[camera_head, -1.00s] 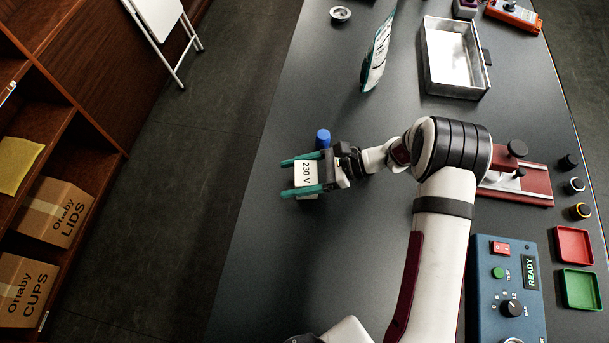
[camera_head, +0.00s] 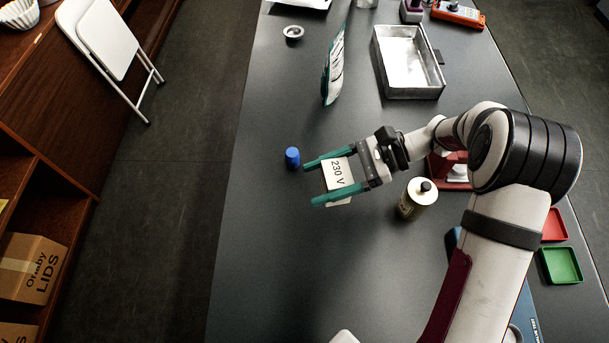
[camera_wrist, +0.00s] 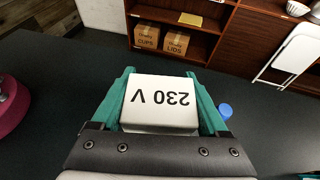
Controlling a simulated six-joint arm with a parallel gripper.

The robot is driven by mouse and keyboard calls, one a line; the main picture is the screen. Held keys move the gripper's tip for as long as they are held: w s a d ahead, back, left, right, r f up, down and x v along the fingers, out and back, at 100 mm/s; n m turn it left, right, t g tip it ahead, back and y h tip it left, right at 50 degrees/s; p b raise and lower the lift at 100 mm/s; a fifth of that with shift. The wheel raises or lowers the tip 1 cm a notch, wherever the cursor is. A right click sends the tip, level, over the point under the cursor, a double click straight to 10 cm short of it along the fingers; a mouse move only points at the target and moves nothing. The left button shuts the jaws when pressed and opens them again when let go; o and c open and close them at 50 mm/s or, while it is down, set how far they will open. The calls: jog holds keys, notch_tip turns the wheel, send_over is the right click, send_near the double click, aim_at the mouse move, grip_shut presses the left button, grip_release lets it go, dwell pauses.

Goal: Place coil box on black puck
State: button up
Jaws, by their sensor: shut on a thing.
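The coil box (camera_head: 337,172) is a white block marked "230 V". My gripper (camera_head: 328,180) is shut on it, with one teal finger along each side. The box is tilted in the head view and seems to be above the grey table; the exact height is unclear. In the wrist view the coil box (camera_wrist: 160,102) sits between the teal fingers (camera_wrist: 160,105), its label upside down. I cannot make out a black puck in either current view; my arm covers part of the table's right side.
A blue cylinder (camera_head: 292,158) stands left of my gripper. A pale canister with a black knob (camera_head: 418,196) stands to its right. A metal tray (camera_head: 408,62) and a teal-edged pouch (camera_head: 333,65) are farther back. A green tray (camera_head: 561,265) is at right. The table's left-front area is clear.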

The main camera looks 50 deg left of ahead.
jog(key=shift+w+d+r, duration=0.1)
jog(key=shift+d, duration=0.05)
jog(key=w+d+r+m+t+y, duration=0.1)
jog(key=w+d+m+t+y, duration=0.2)
jog(key=w, duration=0.5)
jog(key=w+d+r+m+t+y, duration=0.1)
jog(key=w+d+r+m+t, duration=0.2)
jog(key=w, duration=0.5)
jog(key=w+d+m+t+y, duration=0.2)
jog(key=w+d+m+t, duration=0.25)
jog(key=w, duration=0.35)
jog(key=shift+m+t, duration=0.45)
jog(key=a+f, duration=0.3)
jog(key=a, duration=0.1)
jog(key=a+f, duration=0.8)
jog(key=shift+s+a, duration=0.15)
jog(key=shift+s, duration=0.25)
jog(key=shift+f, duration=0.2)
